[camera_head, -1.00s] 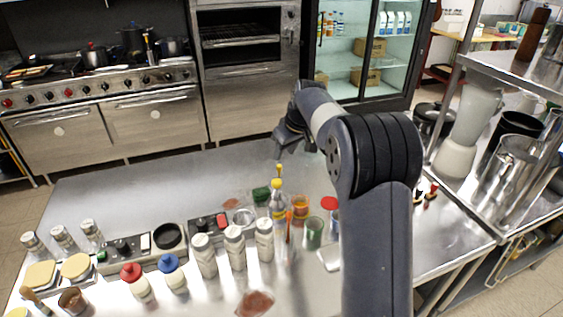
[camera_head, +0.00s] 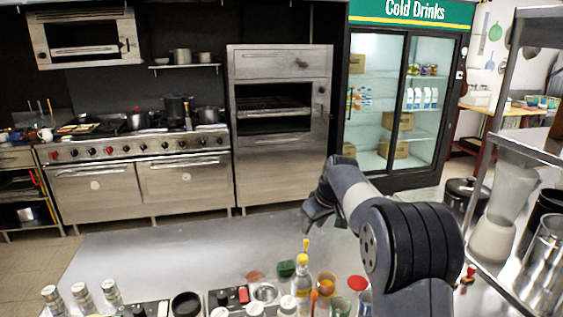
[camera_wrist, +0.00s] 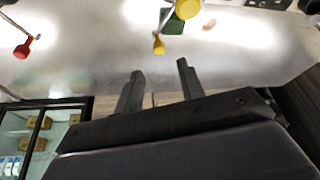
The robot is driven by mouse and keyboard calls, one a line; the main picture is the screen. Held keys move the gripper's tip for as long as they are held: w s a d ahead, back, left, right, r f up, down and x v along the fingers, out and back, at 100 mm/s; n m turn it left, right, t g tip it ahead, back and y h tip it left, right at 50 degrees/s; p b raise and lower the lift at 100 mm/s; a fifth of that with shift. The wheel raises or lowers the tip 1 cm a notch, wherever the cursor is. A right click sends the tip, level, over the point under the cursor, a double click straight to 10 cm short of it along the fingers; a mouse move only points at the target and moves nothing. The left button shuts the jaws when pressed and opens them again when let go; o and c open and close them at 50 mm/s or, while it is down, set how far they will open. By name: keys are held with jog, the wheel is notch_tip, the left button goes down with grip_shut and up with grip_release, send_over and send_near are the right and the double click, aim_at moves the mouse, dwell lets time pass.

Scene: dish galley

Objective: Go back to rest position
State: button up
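My gripper (camera_head: 318,215) is at the end of my arm, above the steel counter (camera_head: 180,245), behind the group of bottles. In the wrist view my gripper (camera_wrist: 160,75) shows two dark fingers apart with nothing between them.
Shakers (camera_head: 81,296), a green-lidded container (camera_head: 286,269) and several bottles crowd the near counter. The counter's left and back part is clear. A stove, an oven and a drinks fridge stand behind.

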aim_at(306, 240)
jog(key=p+x, duration=0.1)
jog(key=x, duration=0.6)
jog(key=shift+f, duration=0.2)
jog(key=b+v, duration=0.2)
jog(key=v, duration=0.9)
jog(key=p+x, duration=0.2)
jog(key=x, duration=0.9)
jog(key=shift+w, duration=0.1)
jog(key=shift+s+d+m+t+h, duration=0.2)
jog(key=shift+d+m, duration=0.15)
jog(key=shift+m, duration=0.25)
jog(key=shift+s+d+m+t+h, duration=0.1)
jog(key=shift+s+d+m+h, duration=0.15)
jog(key=shift+m, duration=0.35)
jog(key=shift+w, duration=0.15)
jog(key=shift+d, duration=0.1)
